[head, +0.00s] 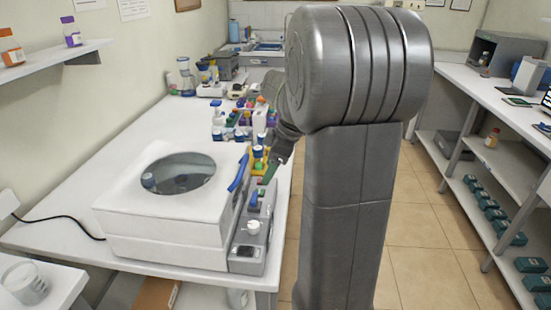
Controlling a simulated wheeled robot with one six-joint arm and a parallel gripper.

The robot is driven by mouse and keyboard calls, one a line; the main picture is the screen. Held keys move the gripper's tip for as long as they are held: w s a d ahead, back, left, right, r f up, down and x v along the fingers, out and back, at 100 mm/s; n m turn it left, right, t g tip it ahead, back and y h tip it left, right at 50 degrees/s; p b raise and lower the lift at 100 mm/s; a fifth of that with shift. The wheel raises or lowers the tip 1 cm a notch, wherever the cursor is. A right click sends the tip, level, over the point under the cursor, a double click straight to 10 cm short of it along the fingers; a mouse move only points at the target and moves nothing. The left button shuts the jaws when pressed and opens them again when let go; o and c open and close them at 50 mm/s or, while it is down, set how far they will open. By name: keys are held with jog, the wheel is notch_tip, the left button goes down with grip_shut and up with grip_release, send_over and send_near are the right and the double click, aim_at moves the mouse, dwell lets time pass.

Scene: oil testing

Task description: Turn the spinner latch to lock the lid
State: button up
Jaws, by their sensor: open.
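The white spinner (165,245) stands on the left table. Its lid (120,190), with a round dark window, looks shut. A blue latch (238,173) sits at the right edge of the lid, tilted up toward the back. A grey control panel with a white knob (253,227) runs along the spinner's right side. My gripper (269,173) is just right of the blue latch, above the far end of the panel, and looks apart from it. It is open and small in view; its fingers are hard to make out.
Several bottles and coloured racks (235,118) stand behind the spinner. A glass beaker (25,282) is on a white surface at front left. A white bench (500,100) with shelves runs along the right, with bare tiled floor between.

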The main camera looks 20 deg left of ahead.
aim_at(255, 197)
jog(key=v, duration=0.3)
jog(key=shift+d+r, duration=0.1)
jog(key=shift+r, duration=0.15)
jog(key=p+x, duration=0.1)
jog(key=x, duration=1.2)
jog(key=shift+f, duration=0.45)
jog(key=shift+n, duration=0.3)
